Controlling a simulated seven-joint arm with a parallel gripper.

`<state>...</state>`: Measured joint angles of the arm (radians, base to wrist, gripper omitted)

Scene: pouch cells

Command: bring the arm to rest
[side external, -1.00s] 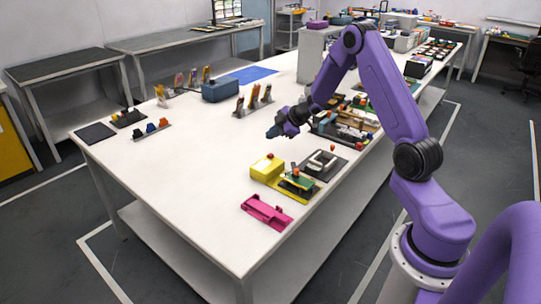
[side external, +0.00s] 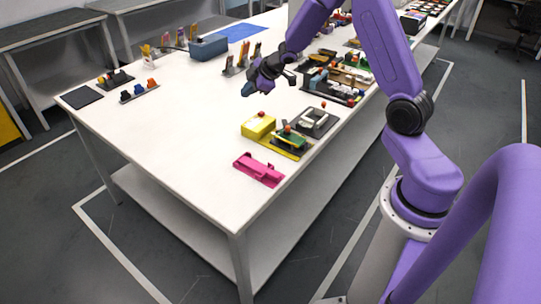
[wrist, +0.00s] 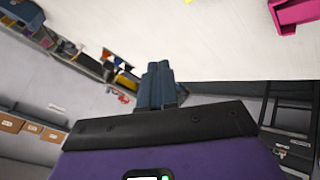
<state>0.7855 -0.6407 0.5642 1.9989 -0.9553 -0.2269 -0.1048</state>
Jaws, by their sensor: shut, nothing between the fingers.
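My gripper (side external: 247,89) hangs above the white table (side external: 160,130) in the side external view, clear of the objects below it. Its fingers are together with nothing between them. In the wrist view the blue-grey fingers (wrist: 158,82) also show pressed side by side and empty. The arm reaches in from the right, with its elbow out of the top of the picture.
A yellow block (side external: 257,126), a grey fixture (side external: 314,122) and a magenta holder (side external: 258,169) stand near the table's front right. Trays of parts (side external: 335,80) lie behind them. A blue box (side external: 208,47) sits further back. The table's left front is clear.

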